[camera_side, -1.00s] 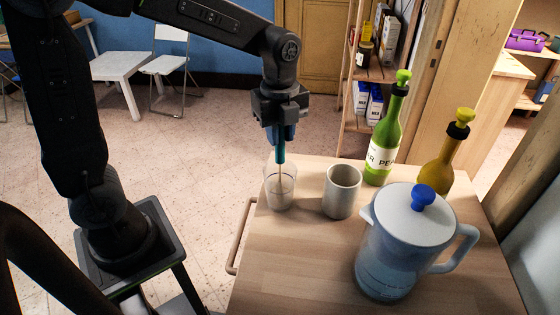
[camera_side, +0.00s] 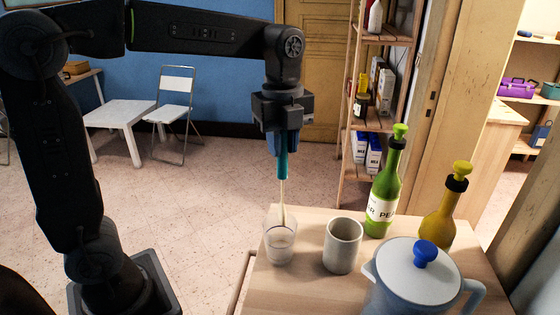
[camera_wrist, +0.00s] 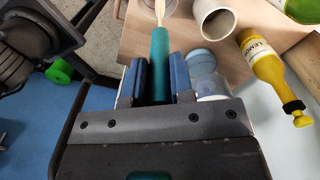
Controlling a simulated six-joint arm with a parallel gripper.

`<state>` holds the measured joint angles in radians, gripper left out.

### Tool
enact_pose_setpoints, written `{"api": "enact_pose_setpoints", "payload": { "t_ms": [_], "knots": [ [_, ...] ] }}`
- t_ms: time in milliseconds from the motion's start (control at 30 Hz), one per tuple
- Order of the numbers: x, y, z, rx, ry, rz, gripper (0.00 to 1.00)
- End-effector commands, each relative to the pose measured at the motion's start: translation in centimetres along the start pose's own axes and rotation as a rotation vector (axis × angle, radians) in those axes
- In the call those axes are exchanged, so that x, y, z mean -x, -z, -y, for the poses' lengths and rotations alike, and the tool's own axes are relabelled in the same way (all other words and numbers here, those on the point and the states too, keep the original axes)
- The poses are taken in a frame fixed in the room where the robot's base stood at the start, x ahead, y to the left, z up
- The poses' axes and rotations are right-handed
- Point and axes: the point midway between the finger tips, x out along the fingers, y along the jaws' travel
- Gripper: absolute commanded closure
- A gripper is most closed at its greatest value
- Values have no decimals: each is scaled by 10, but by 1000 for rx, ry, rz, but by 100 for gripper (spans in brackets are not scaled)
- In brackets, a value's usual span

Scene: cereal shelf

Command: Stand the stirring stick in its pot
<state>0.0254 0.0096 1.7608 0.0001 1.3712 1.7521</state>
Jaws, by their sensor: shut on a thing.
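My gripper (camera_side: 283,148) is shut on the teal handle of the stirring stick (camera_side: 282,166) and holds it upright, pale thin end down. The gripper (camera_wrist: 158,78) and the teal handle (camera_wrist: 161,50) also show in the wrist view. The pale end hangs at the mouth of a clear glass (camera_side: 280,246); I cannot tell whether its tip is inside the rim. A grey, open, empty-looking pot (camera_side: 343,247) stands just right of the glass. The pot (camera_wrist: 214,20) is at the top of the wrist view, right of the stick.
A green bottle (camera_side: 384,192) and a yellow bottle (camera_side: 440,220) stand behind and right of the pot. A jug with a blue knob (camera_side: 420,275) stands at the front right. The wooden tabletop (camera_side: 300,291) is bare in front of the glass and pot.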

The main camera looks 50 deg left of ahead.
Motion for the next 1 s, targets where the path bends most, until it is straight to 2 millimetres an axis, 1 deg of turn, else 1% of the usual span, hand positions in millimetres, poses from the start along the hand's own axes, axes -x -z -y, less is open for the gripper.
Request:
{"api": "enact_pose_setpoints", "payload": {
  "t_ms": [167, 300, 400, 500, 600, 700, 867, 1000],
  "knots": [
    [22, 10, 28, -70, 2, 0, 100],
    [42, 24, 59, -160, 1, 0, 100],
    [55, 37, 79, -224, -1, 0, 100],
    [65, 49, 95, -281, -2, 0, 100],
    [73, 59, 106, -326, 0, 0, 100],
    [77, 66, 112, -358, 0, 0, 100],
    [80, 72, 117, -380, 0, 0, 100],
    [76, 72, 117, -383, -2, 0, 100]
  ]
}}
